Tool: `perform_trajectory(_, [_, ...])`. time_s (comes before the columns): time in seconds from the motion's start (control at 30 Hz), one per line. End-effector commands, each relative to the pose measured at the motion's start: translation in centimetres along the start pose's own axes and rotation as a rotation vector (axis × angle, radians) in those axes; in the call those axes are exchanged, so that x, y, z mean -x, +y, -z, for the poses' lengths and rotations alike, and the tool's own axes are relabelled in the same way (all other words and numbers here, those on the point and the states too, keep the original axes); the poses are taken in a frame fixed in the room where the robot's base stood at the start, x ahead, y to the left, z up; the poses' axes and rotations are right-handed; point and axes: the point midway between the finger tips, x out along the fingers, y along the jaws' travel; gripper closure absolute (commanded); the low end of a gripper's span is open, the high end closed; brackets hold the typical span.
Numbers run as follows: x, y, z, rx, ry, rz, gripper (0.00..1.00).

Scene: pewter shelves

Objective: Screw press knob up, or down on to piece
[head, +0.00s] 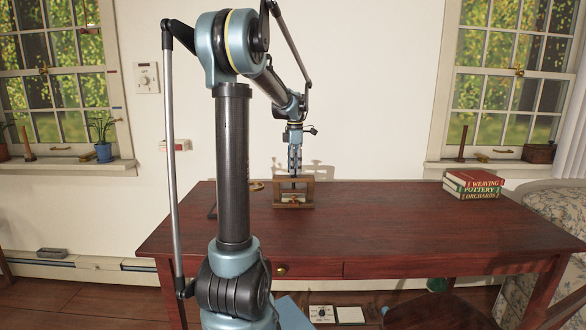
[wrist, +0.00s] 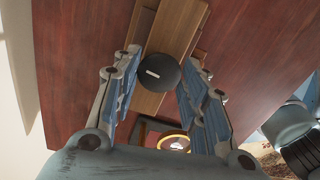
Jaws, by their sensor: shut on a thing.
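The screw press is a small wooden frame (head: 279,193) standing on the table, with a light piece (head: 293,201) low inside it. In the wrist view its wooden top beam (wrist: 172,40) runs between my fingers. The press knob (wrist: 158,72) is round and black with a short white mark on top. My gripper (head: 294,173) points straight down over the press, and its fingers are shut on the knob from both sides. The knob's height over the piece cannot be told. A gold-rimmed round thing (wrist: 174,143) shows below the beam, partly hidden.
The dark red table (head: 400,225) is mostly clear. A brass-coloured thing (head: 257,186) lies left of the press. A stack of books (head: 471,184) lies at the right end. The wall is close behind the press. An armchair (head: 560,220) stands at the right.

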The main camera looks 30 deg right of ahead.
Motion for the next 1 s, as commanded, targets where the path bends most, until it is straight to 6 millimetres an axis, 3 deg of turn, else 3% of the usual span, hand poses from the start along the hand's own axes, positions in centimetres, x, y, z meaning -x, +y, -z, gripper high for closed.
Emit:
perform_trajectory(0.3, [-0.08,-0.16,0.12,0.123,0.002,0.004,0.84])
perform_trajectory(0.87, [-0.09,-0.18,0.07,0.148,0.002,0.004,0.84])
perform_trajectory(0.9, [-0.09,-0.17,0.07,0.147,0.002,0.004,0.51])
perform_trajectory(0.97, [-0.07,-0.15,0.06,0.147,0.001,0.003,0.4])
perform_trajectory(1.0, [-0.07,-0.14,0.05,0.147,0.001,0.003,0.4])
